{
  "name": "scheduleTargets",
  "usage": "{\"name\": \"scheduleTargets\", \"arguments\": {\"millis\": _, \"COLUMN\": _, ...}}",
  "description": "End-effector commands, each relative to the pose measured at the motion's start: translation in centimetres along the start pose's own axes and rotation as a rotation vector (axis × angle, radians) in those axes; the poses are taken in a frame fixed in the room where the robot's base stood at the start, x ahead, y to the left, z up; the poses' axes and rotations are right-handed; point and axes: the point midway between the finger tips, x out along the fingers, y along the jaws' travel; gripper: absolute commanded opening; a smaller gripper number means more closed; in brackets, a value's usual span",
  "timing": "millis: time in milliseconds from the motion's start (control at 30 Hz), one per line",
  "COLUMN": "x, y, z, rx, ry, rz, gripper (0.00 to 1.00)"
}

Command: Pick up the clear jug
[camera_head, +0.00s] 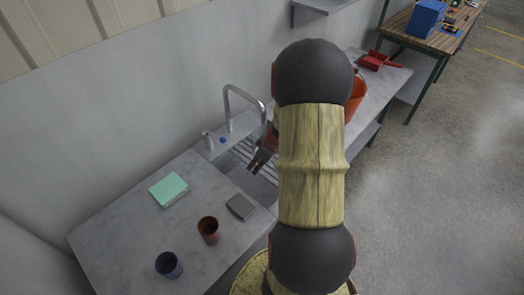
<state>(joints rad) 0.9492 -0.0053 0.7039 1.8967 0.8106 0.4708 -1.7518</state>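I cannot make out a clear jug in the head view; my arm covers much of the middle of the picture and may hide part of the counter. My gripper (258,164) shows as a small dark shape at the left edge of my arm, over the sink area. Its fingers point down and to the left. They are too small to tell whether they are apart, and no held object shows.
A faucet (228,104) rises behind the sink. A red-brown cup (208,230), a blue cup (168,265), a green box (168,189) and a grey block (241,207) stand on the left counter (120,225). An orange-red bucket (357,96) is partly behind my arm.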

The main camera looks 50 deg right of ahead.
Motion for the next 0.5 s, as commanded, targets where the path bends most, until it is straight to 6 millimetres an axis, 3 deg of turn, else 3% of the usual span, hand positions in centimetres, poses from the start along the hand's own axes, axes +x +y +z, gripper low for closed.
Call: {"name": "scheduleTargets", "arguments": {"millis": 500, "x": -0.01, "y": -0.01, "z": 0.00, "rx": 0.000, "ry": 0.000, "rz": 0.000, "gripper": 0.00}}
